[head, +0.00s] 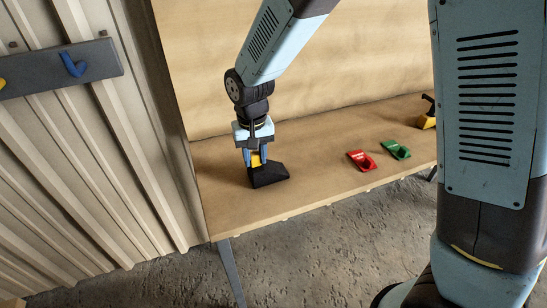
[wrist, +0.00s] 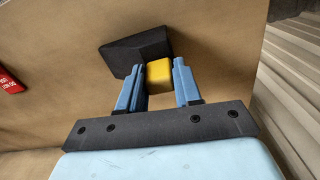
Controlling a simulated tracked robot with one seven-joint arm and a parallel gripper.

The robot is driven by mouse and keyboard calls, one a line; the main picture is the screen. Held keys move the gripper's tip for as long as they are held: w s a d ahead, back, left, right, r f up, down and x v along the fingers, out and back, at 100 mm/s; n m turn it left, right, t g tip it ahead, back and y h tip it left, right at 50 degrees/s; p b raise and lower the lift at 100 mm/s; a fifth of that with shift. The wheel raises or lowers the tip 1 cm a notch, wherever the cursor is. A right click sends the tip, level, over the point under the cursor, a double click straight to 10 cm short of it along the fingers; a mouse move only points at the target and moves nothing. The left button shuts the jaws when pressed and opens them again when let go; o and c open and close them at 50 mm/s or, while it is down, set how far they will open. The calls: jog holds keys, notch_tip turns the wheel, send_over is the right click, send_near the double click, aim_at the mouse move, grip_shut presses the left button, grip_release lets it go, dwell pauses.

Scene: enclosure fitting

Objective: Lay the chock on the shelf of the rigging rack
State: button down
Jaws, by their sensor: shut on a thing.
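The chock (head: 268,176) is a black wedge with a yellow grip block, and it is at the left end of the wooden bench. In the wrist view the black wedge (wrist: 135,50) lies beyond my fingertips. My gripper (head: 255,158) points down over the chock, with its blue fingers either side of the yellow block. In the wrist view my gripper (wrist: 157,80) is shut on that block. The chock looks to be on the bench top; a small gap under it cannot be ruled out. I cannot make out a rack shelf in either view.
The bench (head: 310,185) also holds a red item (head: 361,160), a green item (head: 396,149) and a yellow-and-black item (head: 427,119) farther right. A dark rail (head: 30,80) with a blue hook (head: 73,65) hangs on the ribbed wall at left. Bench space right of the chock is clear.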

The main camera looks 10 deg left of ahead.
jog(key=shift+f, duration=0.1)
jog(key=c, duration=0.8)
grip_release()
notch_tip(320, 180, up, 12)
jog(key=shift+r, duration=0.15)
